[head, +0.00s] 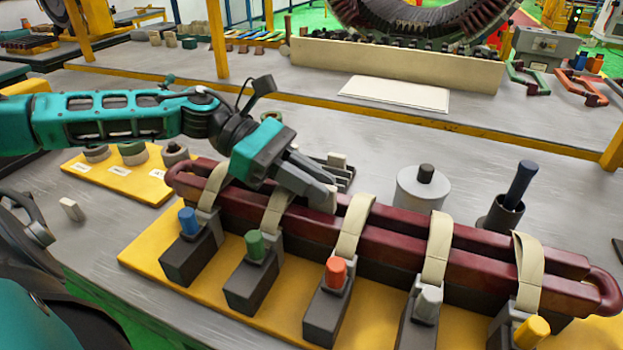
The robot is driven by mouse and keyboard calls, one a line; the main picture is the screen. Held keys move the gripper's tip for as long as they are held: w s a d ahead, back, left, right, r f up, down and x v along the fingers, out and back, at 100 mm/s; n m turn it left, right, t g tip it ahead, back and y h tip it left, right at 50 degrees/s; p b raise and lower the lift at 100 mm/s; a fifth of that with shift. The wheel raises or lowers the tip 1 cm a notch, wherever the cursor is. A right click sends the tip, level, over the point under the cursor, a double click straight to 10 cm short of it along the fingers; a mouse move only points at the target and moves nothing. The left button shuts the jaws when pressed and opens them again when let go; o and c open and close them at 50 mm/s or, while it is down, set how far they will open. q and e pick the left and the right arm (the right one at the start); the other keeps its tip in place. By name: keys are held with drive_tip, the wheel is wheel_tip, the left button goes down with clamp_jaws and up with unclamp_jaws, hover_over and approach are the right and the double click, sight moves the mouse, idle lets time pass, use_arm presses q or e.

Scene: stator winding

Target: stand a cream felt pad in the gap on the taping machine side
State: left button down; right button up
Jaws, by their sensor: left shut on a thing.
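A long dark red coil (465,265) lies across dark blocks on a yellow base (150,255), with a narrow gap between its two long legs. Several cream straps (353,225) pass over it. My left gripper (325,198) is at the coil's legs, between the second and third straps from the left, shut on a small cream felt pad (330,203). The fingers partly hide the pad, and I cannot tell how deep it sits in the gap. Another cream pad (337,160) stands in a dark slotted rack (345,178) behind the coil. My right gripper is not in view.
Colored knobs, such as the red one (335,270), stand on blocks before the coil. A white cylinder (423,190) and a dark cup with a blue-handled tool (503,212) stand behind it. A small pale block (71,209) lies at left on the bare grey table.

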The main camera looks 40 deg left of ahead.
use_arm(q)
drive_tip(key=c, duration=1)
unclamp_jaws()
drive_tip(key=shift+a, duration=0.1)
drive_tip(key=p+v, duration=0.1)
drive_tip(key=v, duration=1.1)
drive_tip(key=shift+a+r, duration=0.2)
drive_tip(key=shift+a, duration=0.15)
drive_tip(key=shift+s, duration=0.15)
